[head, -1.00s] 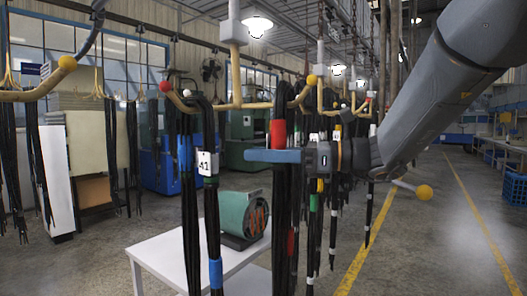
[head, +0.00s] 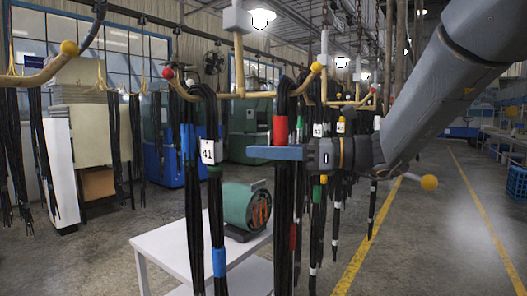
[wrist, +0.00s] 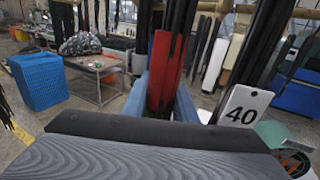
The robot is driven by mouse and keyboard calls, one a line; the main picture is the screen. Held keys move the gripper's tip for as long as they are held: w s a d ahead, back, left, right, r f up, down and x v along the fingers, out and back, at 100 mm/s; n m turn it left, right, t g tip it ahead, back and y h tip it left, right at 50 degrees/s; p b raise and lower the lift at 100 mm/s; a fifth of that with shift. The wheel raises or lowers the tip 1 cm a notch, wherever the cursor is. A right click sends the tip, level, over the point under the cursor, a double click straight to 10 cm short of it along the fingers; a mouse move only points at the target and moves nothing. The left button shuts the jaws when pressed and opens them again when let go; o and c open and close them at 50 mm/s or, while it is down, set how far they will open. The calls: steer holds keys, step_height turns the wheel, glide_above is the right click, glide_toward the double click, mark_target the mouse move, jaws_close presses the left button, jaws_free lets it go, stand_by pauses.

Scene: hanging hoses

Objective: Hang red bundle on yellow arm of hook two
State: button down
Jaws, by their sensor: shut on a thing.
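The red bundle, black hoses with a red band (head: 281,130), hangs from my gripper (head: 275,153). A blue finger crosses the hoses just below the band. In the wrist view the red band (wrist: 164,70) stands upright between the blue fingers (wrist: 160,100). A hook with a yellow-tipped right arm (head: 305,82) and a red-tipped left arm (head: 172,78) hangs at the centre. The bundle's top is at the yellow arm, left of the yellow ball (head: 316,67); I cannot tell whether it rests on the arm or is beside it. The hook's number is not readable.
A bundle tagged 41 (head: 208,152) hangs on the red-tipped side. A tag 40 (wrist: 242,106) is close by in the wrist view. More tagged bundles (head: 318,130) hang behind my gripper. A white table (head: 180,245) stands below. The floor at right is open.

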steer(key=shift+r, duration=0.1)
steer(key=c, duration=1.4)
jaws_free()
steer(key=shift+o, duration=0.2)
steer(key=shift+d, duration=0.1)
